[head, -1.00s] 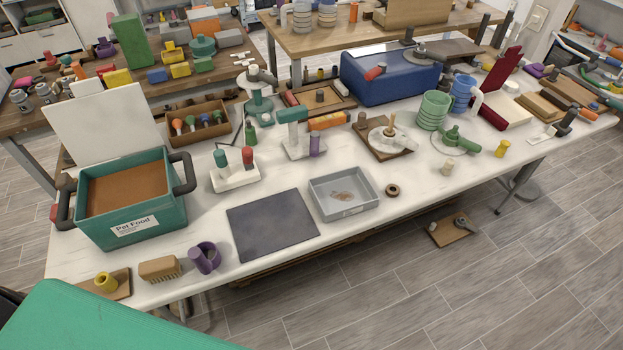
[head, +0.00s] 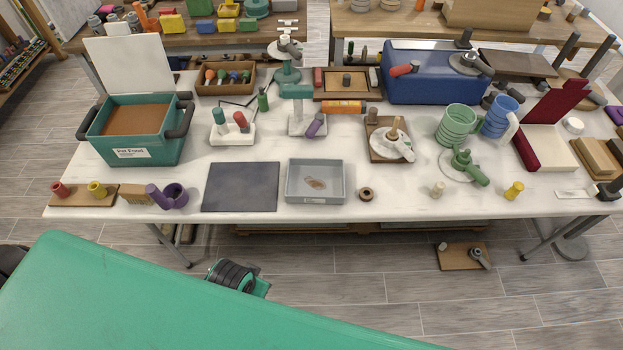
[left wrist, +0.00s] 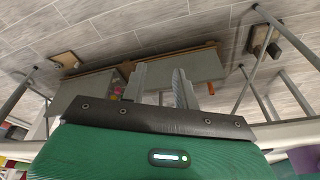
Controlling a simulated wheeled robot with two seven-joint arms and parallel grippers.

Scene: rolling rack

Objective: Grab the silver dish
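The silver dish is a shallow grey rectangular tray (head: 300,197) in the head view, with a brownish patch on its inside floor. It sits flat near the front edge of the white table, between a dark grey mat (head: 240,187) and a small brown ring (head: 366,194). My left gripper (left wrist: 161,84) shows in the left wrist view with its two fingers apart and nothing between them. That view shows floor and table legs, not the dish. No gripper touches the dish. My right gripper is in neither view.
The white table (head: 408,200) is crowded. A teal pet food bin (head: 135,150) stands at left, a purple cup (head: 174,195) at front left. Behind the dish is a white stand (head: 307,125); a wooden board (head: 380,152) is right of it. Bare tabletop lies right of the ring.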

